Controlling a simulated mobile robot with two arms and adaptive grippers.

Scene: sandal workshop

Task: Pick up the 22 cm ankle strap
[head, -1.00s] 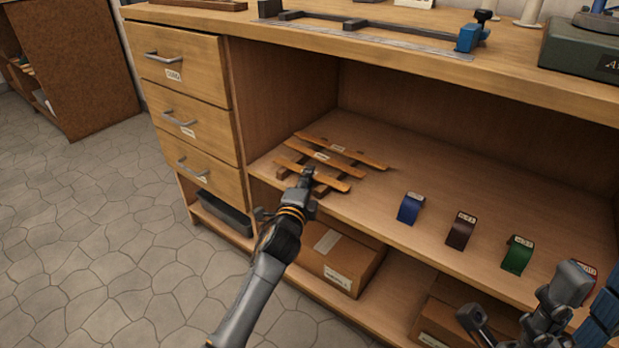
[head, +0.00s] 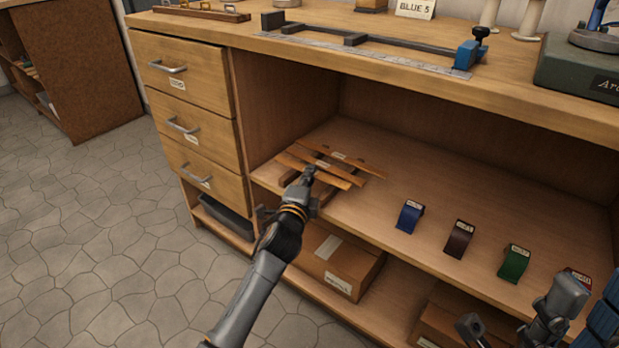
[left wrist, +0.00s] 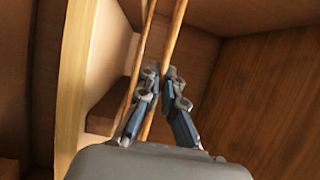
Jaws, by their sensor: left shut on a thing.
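Several thin tan straps lie across a small wooden rack (head: 285,171) at the left of the open shelf. The front strap (head: 335,179) and the strap behind it (head: 352,176) lie side by side; small white labels on them are too small to read. My left gripper (head: 309,172) is at the front of the rack. In the left wrist view my left gripper (left wrist: 160,72) is shut on a strap (left wrist: 150,118) running between its fingers, with another strap beside it. Which length it is cannot be read. My right gripper (head: 530,322) is at the bottom right corner, partly cut off.
Blue (head: 409,217), brown (head: 459,239) and green (head: 514,262) labelled pieces stand in a row on the shelf, with a red one (head: 577,282) near my right gripper. Drawers (head: 185,78) stand at left. Cardboard boxes (head: 338,265) sit below. The shelf's back is clear.

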